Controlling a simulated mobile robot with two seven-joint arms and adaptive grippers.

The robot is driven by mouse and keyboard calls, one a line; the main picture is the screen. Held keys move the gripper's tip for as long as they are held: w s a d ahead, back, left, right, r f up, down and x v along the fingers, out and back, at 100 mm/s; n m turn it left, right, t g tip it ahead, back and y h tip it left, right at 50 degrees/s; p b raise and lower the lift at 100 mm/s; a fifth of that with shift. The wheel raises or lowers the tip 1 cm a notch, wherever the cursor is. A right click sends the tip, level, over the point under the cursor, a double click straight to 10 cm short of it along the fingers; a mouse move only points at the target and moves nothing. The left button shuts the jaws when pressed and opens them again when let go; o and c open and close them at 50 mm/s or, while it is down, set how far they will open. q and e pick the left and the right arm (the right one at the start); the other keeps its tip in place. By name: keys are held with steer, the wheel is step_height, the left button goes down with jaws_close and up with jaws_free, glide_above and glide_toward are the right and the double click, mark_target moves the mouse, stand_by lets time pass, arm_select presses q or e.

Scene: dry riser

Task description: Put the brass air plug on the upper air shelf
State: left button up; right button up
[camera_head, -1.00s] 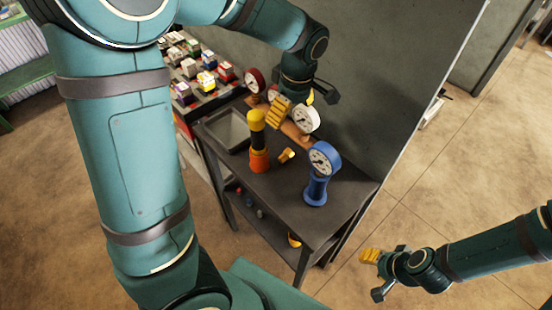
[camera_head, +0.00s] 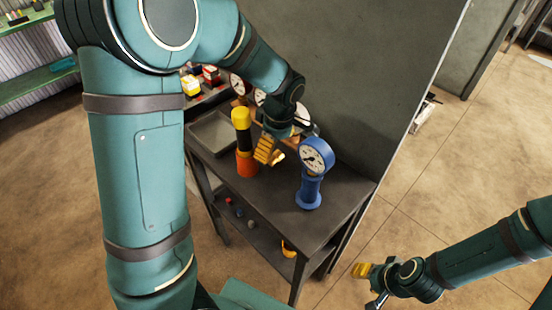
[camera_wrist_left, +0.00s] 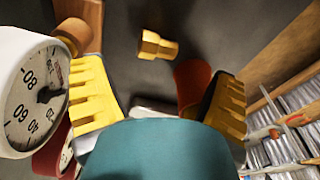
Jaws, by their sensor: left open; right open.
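The brass air plug (camera_head: 279,156) lies on the dark table, partly hidden behind my left gripper. In the left wrist view the brass plug (camera_wrist_left: 157,47) lies on its side beyond the fingertips, between them and not touched. My left gripper (camera_head: 270,152) is open just above the table beside the plug; both yellow fingers show spread in the left wrist view (camera_wrist_left: 160,80). My right gripper (camera_head: 366,284) is open and empty, out over the floor right of the table. I cannot tell which surface is the upper air shelf; green shelving (camera_head: 40,80) stands far left.
An orange, black and yellow cylinder (camera_head: 243,140) stands left of the left gripper. A blue gauge (camera_head: 312,160) on a stand is right of it. A white gauge (camera_wrist_left: 28,95) is very near the left finger. A grey tray (camera_head: 212,132) sits at the table's left.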

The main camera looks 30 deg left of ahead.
mark_target(275, 155)
arm_select(q)
steer(key=f, duration=0.1)
steer(key=f+b, duration=0.1)
steer(key=f, duration=0.3)
steer(key=shift+w+f, duration=0.15)
steer(key=shift+w, duration=0.1)
steer(key=c, duration=1.4)
steer(key=shift+c, duration=0.2)
step_height(275, 155, up, 28)
steer(key=p, duration=0.6)
